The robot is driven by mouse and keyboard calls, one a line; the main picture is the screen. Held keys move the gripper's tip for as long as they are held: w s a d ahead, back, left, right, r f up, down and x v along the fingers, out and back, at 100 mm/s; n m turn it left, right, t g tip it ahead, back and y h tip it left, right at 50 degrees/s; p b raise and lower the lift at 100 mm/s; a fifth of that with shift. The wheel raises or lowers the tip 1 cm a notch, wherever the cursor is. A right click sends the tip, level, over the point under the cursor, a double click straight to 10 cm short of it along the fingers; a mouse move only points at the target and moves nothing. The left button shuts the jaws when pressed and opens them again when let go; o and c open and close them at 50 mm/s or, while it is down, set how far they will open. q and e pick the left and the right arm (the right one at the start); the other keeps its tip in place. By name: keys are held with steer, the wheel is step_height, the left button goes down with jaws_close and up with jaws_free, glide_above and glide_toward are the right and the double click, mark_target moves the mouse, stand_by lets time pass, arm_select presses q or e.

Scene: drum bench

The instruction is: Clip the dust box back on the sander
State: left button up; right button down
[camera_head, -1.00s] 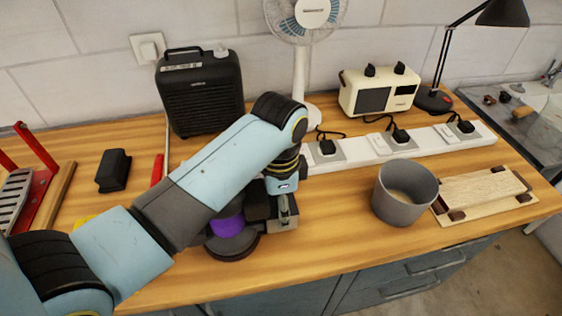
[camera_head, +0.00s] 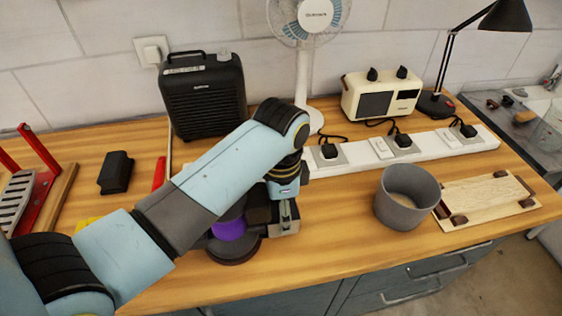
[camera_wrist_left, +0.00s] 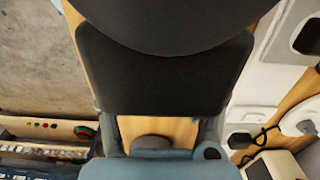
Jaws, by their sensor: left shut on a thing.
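The sander (camera_head: 230,229) stands on the bench, with a purple body and a round dark base, partly hidden behind my left arm. The dark dust box (camera_head: 258,208) is at the sander's right side. My left gripper (camera_head: 284,218) points down there and is shut on the dust box. In the left wrist view, the wide dark dust box (camera_wrist_left: 165,70) lies between the two fingers of my left gripper (camera_wrist_left: 160,128). A rounded dark shape overlaps its far side. Whether the box is seated on the sander cannot be told. My right gripper is not in view.
A grey pot (camera_head: 406,197) and a wooden board (camera_head: 486,202) stand to the right. A white power strip (camera_head: 425,145) with plugs runs behind. A black speaker-like box (camera_head: 203,95), a fan (camera_head: 303,75) and a cream radio (camera_head: 382,95) line the wall. A black block (camera_head: 115,172) lies left.

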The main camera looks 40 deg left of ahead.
arm_select(q)
steer(key=o, duration=1.1)
steer(key=shift+f, duration=0.1)
step_height(320, 180, up, 12)
